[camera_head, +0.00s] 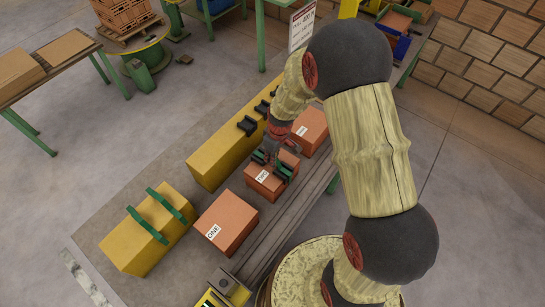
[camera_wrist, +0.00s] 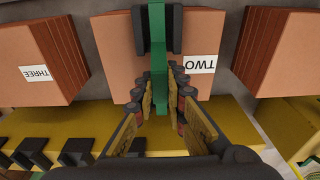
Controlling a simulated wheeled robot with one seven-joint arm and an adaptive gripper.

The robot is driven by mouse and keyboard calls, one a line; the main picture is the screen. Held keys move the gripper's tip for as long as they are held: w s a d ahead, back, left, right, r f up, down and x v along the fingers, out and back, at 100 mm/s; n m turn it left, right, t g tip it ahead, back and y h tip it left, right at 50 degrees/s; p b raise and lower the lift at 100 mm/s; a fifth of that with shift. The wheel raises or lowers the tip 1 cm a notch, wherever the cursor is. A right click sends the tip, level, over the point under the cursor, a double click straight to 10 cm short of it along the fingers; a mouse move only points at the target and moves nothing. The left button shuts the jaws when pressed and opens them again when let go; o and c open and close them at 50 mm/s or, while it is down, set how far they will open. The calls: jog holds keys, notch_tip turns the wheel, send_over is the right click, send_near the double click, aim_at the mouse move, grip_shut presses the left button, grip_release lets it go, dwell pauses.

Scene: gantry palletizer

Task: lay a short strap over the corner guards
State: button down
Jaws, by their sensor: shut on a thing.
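The box marked TWO (camera_head: 262,182) stands on the table between the other boxes. It also shows in the wrist view (camera_wrist: 205,45). Black corner guards (camera_wrist: 176,32) sit at its top edge. My gripper (camera_wrist: 160,95) is over this box, shut on a green strap (camera_wrist: 157,35). In the wrist view the strap runs between the raised sides of the black guard. I cannot tell whether it touches the guard or the box top. Two more green straps (camera_head: 145,226) lie across a yellow stand (camera_head: 120,252) at the left. My arm partly hides box TWO in the head view.
The box marked ONE (camera_head: 232,215) and the box marked THREE (camera_head: 312,125) flank box TWO. A long yellow stand (camera_head: 205,168) behind them carries several black guards (camera_head: 247,125). A belt strip (camera_head: 275,232) runs along the near side.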

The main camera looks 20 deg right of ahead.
jog(key=shift+f+b, duration=0.3)
jog(key=shift+f, duration=0.15)
jog(key=c, duration=1.7)
grip_release()
jog(key=shift+c, duration=0.2)
jog(key=shift+r, duration=0.15)
notch_tip(320, 180, up, 12)
jog(key=s, duration=0.1)
jog(key=shift+d+f, duration=0.2)
jog(key=shift+d, duration=0.25)
jog(key=shift+s, duration=0.1)
